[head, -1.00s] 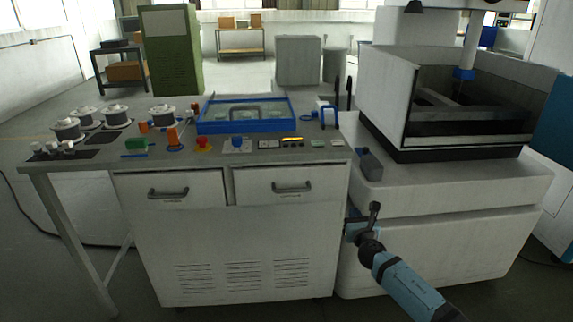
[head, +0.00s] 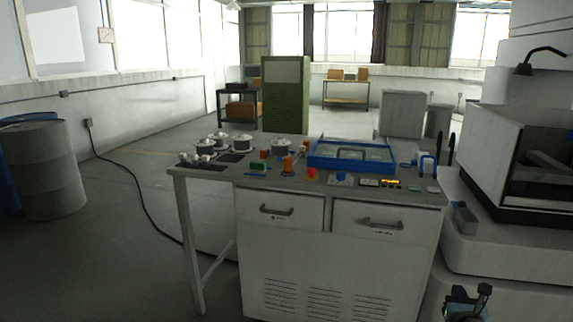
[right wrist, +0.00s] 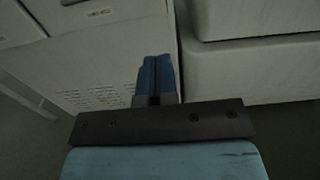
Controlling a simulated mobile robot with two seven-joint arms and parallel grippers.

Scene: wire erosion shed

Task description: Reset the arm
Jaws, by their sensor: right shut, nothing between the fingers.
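My right gripper (head: 466,301) shows at the bottom right of the head view, low in front of the gap between the workbench and the white machine. Its blue fingers (right wrist: 156,78) are together and empty in the right wrist view, pointing towards the lower front of the cabinet and the machine base. It touches nothing that I can see. Most of my right arm is out of the head view. My left gripper is not in view.
The workbench (head: 203,179) with two drawers carries white spools (head: 242,144), a blue-framed tray (head: 316,164) and small parts. The white machine (head: 495,249) stands close on the right. A grey barrel (head: 50,170) stands at left. Floor left of the bench is mostly clear, with a black cable (head: 140,196).

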